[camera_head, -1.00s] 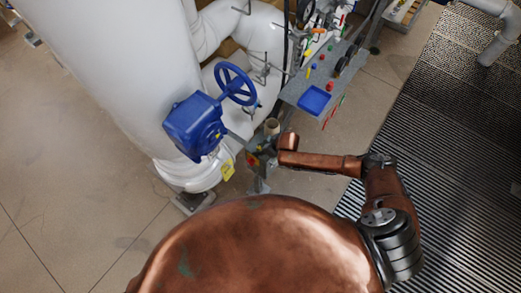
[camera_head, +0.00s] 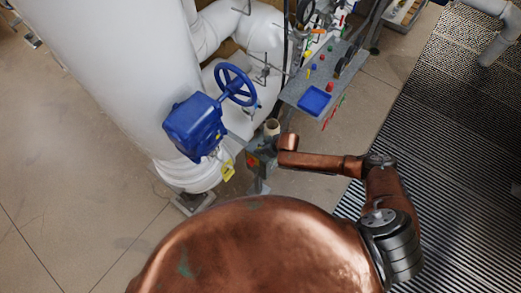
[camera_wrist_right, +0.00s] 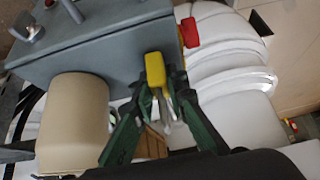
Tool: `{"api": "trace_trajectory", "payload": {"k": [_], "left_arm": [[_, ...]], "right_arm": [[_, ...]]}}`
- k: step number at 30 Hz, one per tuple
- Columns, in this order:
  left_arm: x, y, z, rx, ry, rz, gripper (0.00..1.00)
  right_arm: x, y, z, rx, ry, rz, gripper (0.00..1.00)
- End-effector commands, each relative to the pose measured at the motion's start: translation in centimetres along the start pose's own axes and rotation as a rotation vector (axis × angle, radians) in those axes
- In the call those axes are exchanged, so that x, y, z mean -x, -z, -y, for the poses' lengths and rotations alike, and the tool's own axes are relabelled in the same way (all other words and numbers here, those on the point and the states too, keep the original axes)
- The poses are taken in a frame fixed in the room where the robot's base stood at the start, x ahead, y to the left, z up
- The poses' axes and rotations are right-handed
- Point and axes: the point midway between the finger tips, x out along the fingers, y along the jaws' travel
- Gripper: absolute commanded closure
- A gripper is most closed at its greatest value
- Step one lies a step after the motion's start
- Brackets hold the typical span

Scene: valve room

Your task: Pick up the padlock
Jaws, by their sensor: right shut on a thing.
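The padlock (camera_wrist_right: 156,72) shows in the right wrist view as a yellow block with pale metal below it. My right gripper (camera_wrist_right: 163,88) is shut on it, with the green fingers on either side. In the head view my right gripper (camera_head: 263,153) is small, beside the grey stand below the blue valve; the padlock cannot be made out there. My left gripper is not in view.
A red block (camera_wrist_right: 189,32) is at the grey metal surface's edge (camera_wrist_right: 110,45), close to the fingers. A tan cylinder (camera_wrist_right: 73,120) stands left of them. The blue valve (camera_head: 195,127) and large white pipe (camera_head: 105,70) are left; a grey workbench (camera_head: 292,92) lies beyond.

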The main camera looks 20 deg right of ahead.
Motion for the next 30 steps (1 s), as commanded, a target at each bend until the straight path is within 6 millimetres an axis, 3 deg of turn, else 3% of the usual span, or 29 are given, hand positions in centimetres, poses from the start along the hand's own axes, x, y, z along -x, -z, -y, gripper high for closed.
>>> {"api": "trace_trajectory", "payload": {"k": [7,15,24,30], "left_arm": [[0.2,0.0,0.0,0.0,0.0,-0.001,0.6],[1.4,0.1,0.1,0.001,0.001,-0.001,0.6],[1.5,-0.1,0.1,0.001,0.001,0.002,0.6],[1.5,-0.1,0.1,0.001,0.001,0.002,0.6]], "right_arm": [[2.5,1.7,-0.1,0.0,0.001,-0.004,1.0],[9.9,1.6,3.4,0.002,0.003,-0.003,1.0],[14.7,-1.1,7.7,-0.001,0.002,0.0,1.0],[16.2,-1.9,8.8,0.0,0.0,0.0,1.0]]}}
